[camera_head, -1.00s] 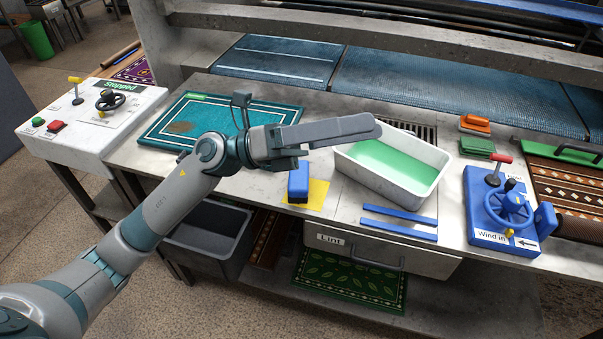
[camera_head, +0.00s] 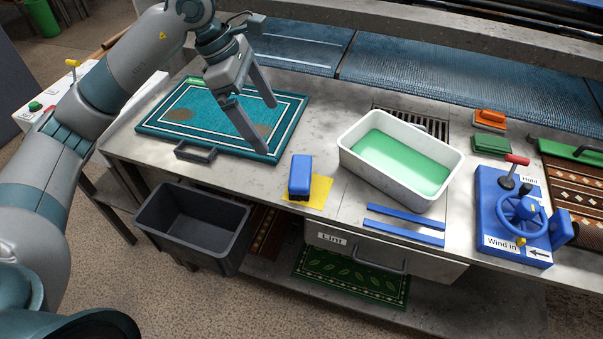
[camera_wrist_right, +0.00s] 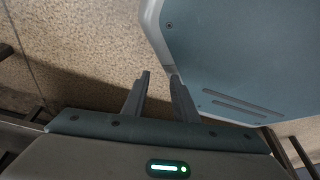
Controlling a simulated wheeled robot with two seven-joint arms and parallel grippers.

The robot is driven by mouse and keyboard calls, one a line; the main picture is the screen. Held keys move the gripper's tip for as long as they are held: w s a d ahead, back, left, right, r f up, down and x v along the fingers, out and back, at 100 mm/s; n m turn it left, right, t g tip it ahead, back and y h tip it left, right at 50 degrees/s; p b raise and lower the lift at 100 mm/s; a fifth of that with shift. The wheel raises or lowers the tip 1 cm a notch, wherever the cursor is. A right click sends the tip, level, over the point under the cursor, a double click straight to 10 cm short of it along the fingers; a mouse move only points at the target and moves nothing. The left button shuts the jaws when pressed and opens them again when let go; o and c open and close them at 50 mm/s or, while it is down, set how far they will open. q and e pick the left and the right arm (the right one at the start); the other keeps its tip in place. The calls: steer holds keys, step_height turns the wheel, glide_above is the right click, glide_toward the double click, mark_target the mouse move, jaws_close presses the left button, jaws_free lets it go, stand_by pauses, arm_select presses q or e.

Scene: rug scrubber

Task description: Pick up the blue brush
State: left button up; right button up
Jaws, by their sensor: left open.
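The blue brush (camera_head: 300,173) stands on the front part of the worktop in the head view, partly over a yellow cloth (camera_head: 321,189), with its dark underside just showing. My left gripper (camera_head: 265,127) is open and empty, its two fingers pointing down over the right side of the teal rug. It is above and to the left of the brush, apart from it. My right gripper (camera_wrist_right: 160,76) shows only in the right wrist view, its fingers apart with nothing between them, over the speckled floor.
The blue wind-in control (camera_head: 512,215) is farther right. A dark bin (camera_head: 195,228) stands below.

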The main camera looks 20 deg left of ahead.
arm_select(q)
steer(key=shift+d, duration=0.1)
steer(key=p, duration=0.3)
glide_toward(300, 170)
steer(key=x, duration=0.2)
steer(key=p+x, duration=0.1)
steer(key=x, duration=0.1)
steer(key=shift+s+a+f, duration=0.1)
steer(key=shift+a+f, duration=0.15)
steer(key=shift+a, duration=0.05)
steer(key=shift+d+f, duration=0.15)
steer(key=shift+f, duration=0.3)
arm_select(e)
steer(key=s+d+r+g, duration=0.1)
steer(key=s+d, duration=0.3)
steer(key=s, duration=0.6)
steer(key=shift+g+h, duration=0.4)
steer(key=shift+g, duration=0.5)
